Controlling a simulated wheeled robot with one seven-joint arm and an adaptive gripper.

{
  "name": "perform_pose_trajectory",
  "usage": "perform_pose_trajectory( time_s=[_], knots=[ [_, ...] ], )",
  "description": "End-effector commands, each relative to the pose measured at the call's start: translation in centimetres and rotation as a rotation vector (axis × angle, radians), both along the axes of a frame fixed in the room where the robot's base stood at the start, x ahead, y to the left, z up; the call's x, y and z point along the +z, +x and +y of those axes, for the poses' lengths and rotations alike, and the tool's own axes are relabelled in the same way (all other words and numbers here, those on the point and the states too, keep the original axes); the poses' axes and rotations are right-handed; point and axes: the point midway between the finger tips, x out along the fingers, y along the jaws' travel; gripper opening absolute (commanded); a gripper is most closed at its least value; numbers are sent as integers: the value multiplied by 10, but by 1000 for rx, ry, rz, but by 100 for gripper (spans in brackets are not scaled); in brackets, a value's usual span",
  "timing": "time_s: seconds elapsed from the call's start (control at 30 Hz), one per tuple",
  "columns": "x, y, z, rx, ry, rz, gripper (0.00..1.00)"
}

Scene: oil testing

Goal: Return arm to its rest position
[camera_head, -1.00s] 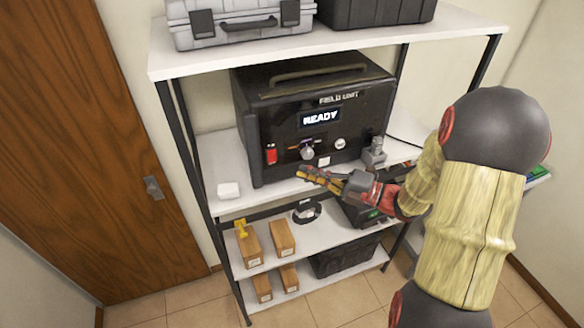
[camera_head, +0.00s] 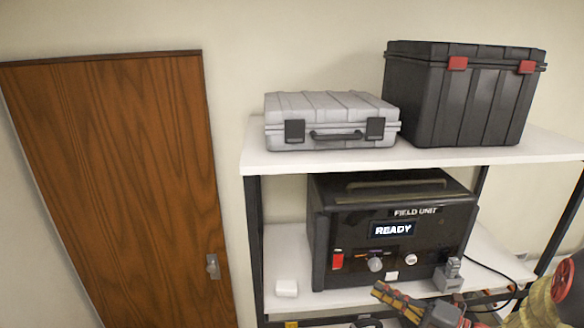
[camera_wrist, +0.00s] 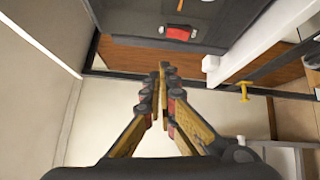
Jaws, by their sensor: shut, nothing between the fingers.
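My gripper (camera_head: 382,292) shows at the bottom of the head view, in front of the lower part of the field unit. Its fingers are closed together and hold nothing. In the wrist view my gripper (camera_wrist: 162,70) points up the picture with its fingertips meeting.
The white shelf rack (camera_head: 330,303) holds the unit, with a small white block (camera_head: 287,288) at its left. A grey case (camera_head: 330,115) and a black case (camera_head: 455,100) sit on top. A wooden door (camera_head: 120,180) is at left. A yellow item (camera_wrist: 243,91) shows in the wrist view.

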Motion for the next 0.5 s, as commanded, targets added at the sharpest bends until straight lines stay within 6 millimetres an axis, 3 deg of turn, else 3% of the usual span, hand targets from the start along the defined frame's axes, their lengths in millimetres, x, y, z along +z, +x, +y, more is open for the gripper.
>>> perform_pose_trajectory(
  time_s=[0.17,0.37,0.5],
  knots=[
    [-41,-23,19,111,-334,-153,0],
    [-90,-88,48,460,-815,-455,0],
    [-126,-140,62,833,-1149,-793,0]
  ],
)
